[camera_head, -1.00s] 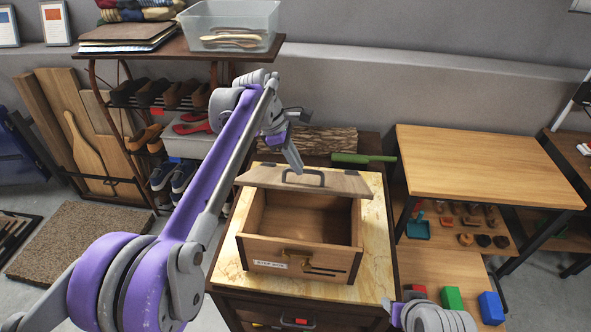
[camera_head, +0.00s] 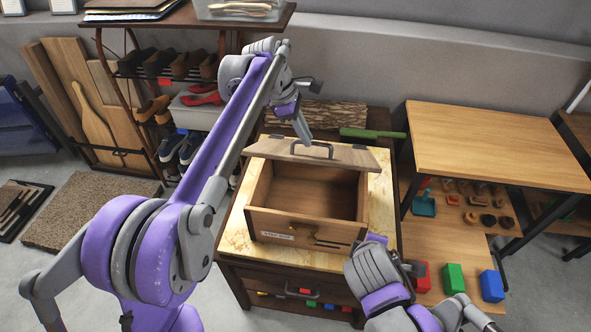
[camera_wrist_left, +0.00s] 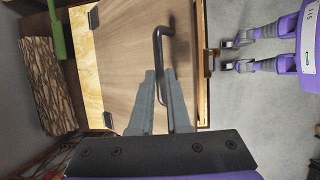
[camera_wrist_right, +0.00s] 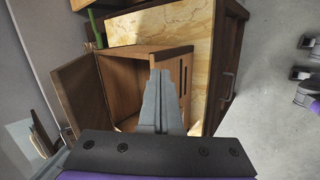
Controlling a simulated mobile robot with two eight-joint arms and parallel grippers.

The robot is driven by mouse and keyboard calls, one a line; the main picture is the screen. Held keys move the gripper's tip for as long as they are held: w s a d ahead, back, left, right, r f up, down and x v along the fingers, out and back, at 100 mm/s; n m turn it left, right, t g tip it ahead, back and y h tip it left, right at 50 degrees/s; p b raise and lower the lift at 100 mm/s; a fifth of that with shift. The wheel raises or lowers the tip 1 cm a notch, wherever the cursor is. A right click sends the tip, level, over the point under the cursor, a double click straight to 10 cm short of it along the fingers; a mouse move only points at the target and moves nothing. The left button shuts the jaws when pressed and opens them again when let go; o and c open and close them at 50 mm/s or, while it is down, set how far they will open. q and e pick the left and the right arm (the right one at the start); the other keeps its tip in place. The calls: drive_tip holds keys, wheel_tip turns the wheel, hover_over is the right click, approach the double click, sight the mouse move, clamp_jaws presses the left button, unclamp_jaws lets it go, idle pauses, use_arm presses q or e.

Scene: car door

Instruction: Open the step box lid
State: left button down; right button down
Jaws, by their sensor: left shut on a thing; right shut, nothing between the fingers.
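The wooden step box (camera_head: 285,228) sits on a pale stone-topped cabinet. Its lid (camera_head: 350,157) is hinged at the back and tilted partly up, so the empty inside shows. My left gripper (camera_head: 308,140) is above the lid and shut on its dark handle (camera_head: 318,149). The left wrist view shows its fingers (camera_wrist_left: 158,73) at the handle (camera_wrist_left: 160,45). My right arm is low at the right in the head view. My right gripper (camera_wrist_right: 160,75) is shut and empty in the right wrist view, in front of the box; its tips overlap the box side there.
A green-handled tool (camera_head: 372,133) and a log (camera_head: 330,113) lie behind the box. A wooden table (camera_head: 500,145) stands at the right, with red, green (camera_head: 453,278) and blue blocks below. A shoe rack (camera_head: 170,65) stands at the left.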

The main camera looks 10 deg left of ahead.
drive_tip(key=w+a+r+n+t, duration=0.3)
drive_tip(key=a+n, duration=0.7)
drive_tip(key=n, duration=0.1)
drive_tip(key=n+t+y, duration=0.2)
drive_tip(key=n+t, duration=0.1)
drive_tip(key=n, duration=0.6)
approach(297, 161)
drive_tip(key=s+f, duration=0.5)
drive_tip(key=w, duration=1.1)
drive_tip(key=shift+w, duration=0.2)
drive_tip(key=shift+r, duration=0.2)
use_arm(q)
drive_tip(key=shift+f, duration=0.1)
use_arm(e)
drive_tip(key=shift+w+r, duration=0.7)
drive_tip(key=shift+r, duration=0.1)
